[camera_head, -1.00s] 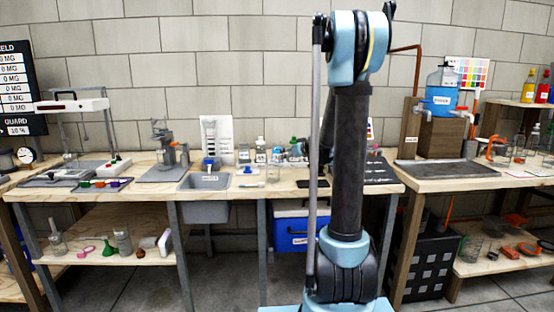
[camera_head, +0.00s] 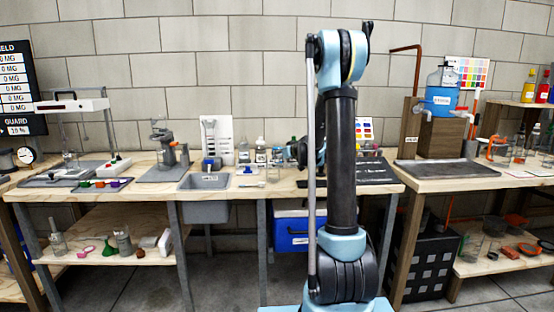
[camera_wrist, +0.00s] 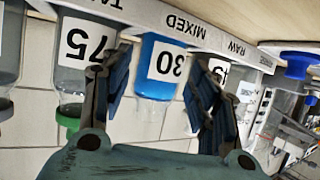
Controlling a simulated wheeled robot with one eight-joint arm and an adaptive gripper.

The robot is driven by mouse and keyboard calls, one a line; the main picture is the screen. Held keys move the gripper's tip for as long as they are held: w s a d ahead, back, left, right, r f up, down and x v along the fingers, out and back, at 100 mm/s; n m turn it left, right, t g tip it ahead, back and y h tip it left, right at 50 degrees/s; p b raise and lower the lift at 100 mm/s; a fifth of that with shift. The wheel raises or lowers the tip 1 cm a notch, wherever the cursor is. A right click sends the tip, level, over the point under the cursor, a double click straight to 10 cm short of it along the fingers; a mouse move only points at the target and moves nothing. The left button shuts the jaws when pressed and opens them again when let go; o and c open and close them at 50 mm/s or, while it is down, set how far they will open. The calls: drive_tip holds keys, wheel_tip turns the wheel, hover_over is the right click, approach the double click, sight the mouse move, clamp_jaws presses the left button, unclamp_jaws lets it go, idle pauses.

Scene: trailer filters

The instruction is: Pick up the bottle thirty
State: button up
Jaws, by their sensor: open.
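Bottle thirty (camera_wrist: 161,66) is a clear bottle with blue liquid and a white "30" label. It appears upside down in the tilted wrist view, and its lower neck end is pale and clear. My gripper (camera_wrist: 161,60) is open, with one dark finger on each side of the bottle in the picture. The fingers look apart from it; how deep they reach around it I cannot tell. In the head view my gripper (camera_head: 297,151) is small and dark at the bottle row, partly behind my arm. I cannot pick out bottle thirty there.
A "75" bottle (camera_wrist: 79,50) with a green cap stands close by, partly behind the left finger. Another labelled bottle (camera_wrist: 218,68) is partly behind the right finger. A white label strip (camera_wrist: 185,25) runs along the row. A grey sink (camera_head: 204,181) lies left on the bench.

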drive_tip(key=shift+x, duration=1.85)
drive_tip(key=shift+r, duration=0.2)
drive_tip(key=c, duration=1.1)
drive_tip(key=shift+r, duration=0.1)
